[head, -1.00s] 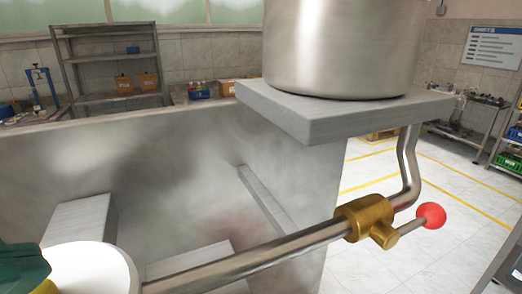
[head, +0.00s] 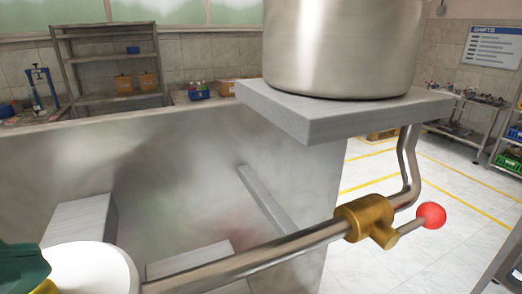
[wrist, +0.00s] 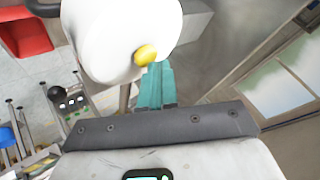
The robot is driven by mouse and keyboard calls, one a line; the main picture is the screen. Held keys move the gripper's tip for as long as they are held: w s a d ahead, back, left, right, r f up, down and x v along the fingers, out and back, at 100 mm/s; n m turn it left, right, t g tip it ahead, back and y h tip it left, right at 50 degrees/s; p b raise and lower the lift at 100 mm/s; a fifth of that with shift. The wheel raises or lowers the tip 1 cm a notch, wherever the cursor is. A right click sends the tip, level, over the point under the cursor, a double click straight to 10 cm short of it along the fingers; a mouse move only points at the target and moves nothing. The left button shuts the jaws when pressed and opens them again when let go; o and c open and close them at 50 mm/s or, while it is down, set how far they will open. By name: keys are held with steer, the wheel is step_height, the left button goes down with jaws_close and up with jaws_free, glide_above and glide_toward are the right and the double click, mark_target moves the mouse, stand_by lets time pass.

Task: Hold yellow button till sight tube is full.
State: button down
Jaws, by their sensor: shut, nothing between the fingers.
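The yellow button (wrist: 146,54) sticks out of a rounded white body (wrist: 110,35) in the wrist view. My gripper's teal fingers (wrist: 157,72) are closed together, with their tips right beside the button. I cannot tell whether they press it. In the head view the white body (head: 92,270) is cut off at the lower left, with part of my teal gripper (head: 20,268) and a bit of yellow at its left edge. I cannot make out a sight tube in either view.
A steel vessel (head: 342,45) stands on a grey slab (head: 330,115). A pipe (head: 260,258) with a brass valve (head: 364,218) and red knob (head: 431,214) runs below it. A red bin (wrist: 28,35) shows in the wrist view. Open floor lies at right.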

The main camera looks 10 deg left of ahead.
stand_by(0.7)
steer(key=shift+r+p, duration=0.7)
steer(key=shift+r, duration=0.2)
step_height(320, 180, up, 5)
steer(key=p, duration=0.4)
steer(key=shift+f, duration=0.1)
